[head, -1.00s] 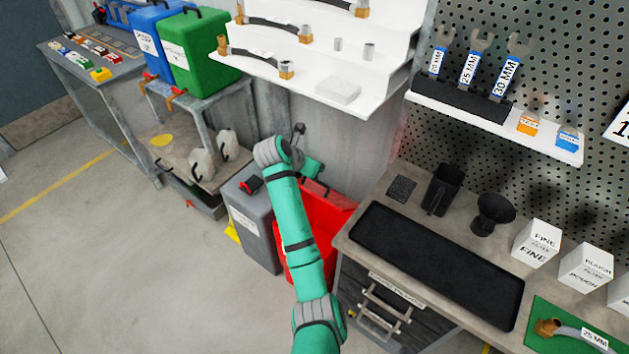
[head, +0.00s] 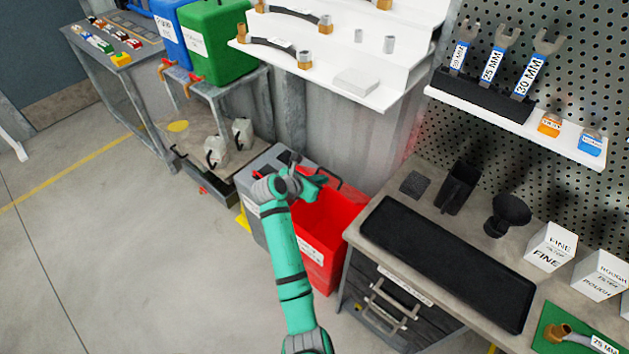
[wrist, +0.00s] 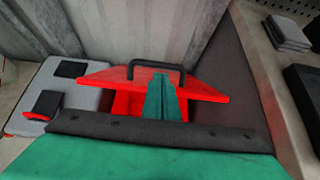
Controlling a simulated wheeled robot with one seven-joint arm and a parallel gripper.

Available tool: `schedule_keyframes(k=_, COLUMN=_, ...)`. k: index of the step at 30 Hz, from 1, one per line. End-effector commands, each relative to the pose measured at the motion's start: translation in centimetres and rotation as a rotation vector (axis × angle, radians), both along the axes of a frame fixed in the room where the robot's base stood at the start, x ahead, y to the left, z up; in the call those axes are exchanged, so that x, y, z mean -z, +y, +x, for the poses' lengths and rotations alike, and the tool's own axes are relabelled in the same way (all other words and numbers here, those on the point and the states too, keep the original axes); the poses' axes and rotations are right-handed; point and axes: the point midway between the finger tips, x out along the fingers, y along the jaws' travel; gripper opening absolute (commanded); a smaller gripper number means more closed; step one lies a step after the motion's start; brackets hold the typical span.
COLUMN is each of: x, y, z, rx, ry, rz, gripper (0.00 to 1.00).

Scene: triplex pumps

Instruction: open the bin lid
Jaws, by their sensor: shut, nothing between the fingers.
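The red bin (head: 318,262) stands between the grey bin and the workbench. Its red lid (wrist: 105,78) has a black bar handle (wrist: 157,66); the handle also shows in the head view (head: 326,177). In the wrist view the lid looks tilted, with a gap below its near edge showing the red inside. My gripper (wrist: 160,80) is shut and empty. Its teal fingers overlap the lid's middle, just in front of the handle; I cannot tell whether they touch it. In the head view my gripper (head: 318,182) is over the bin's top, and my wrist hides part of it.
The grey bin (head: 256,222) stands close on the left. The workbench (head: 352,230) with a black tray (head: 445,262) is close on the right. A corrugated wall (head: 345,140) is behind, and a white shelf (head: 370,92) overhangs. The floor at left is clear.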

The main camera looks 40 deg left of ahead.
Motion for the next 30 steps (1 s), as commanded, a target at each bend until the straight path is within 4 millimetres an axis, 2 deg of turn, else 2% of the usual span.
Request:
schedule_keyframes(k=6, x=1.3, y=0.1, z=1.8, rx=-0.002, ry=0.001, rz=-0.001, gripper=0.0)
schedule_keyframes(k=12, x=1.6, y=-0.1, z=2.3, rx=0.0, ry=0.001, rz=0.0, gripper=0.0)
schedule_keyframes(k=23, x=1.4, y=-0.3, z=2.6, rx=0.005, ry=0.007, rz=0.002, gripper=0.0)
schedule_keyframes(k=30, x=0.0, y=-1.2, z=4.8, rx=0.018, ry=0.068, rz=0.005, gripper=0.0)
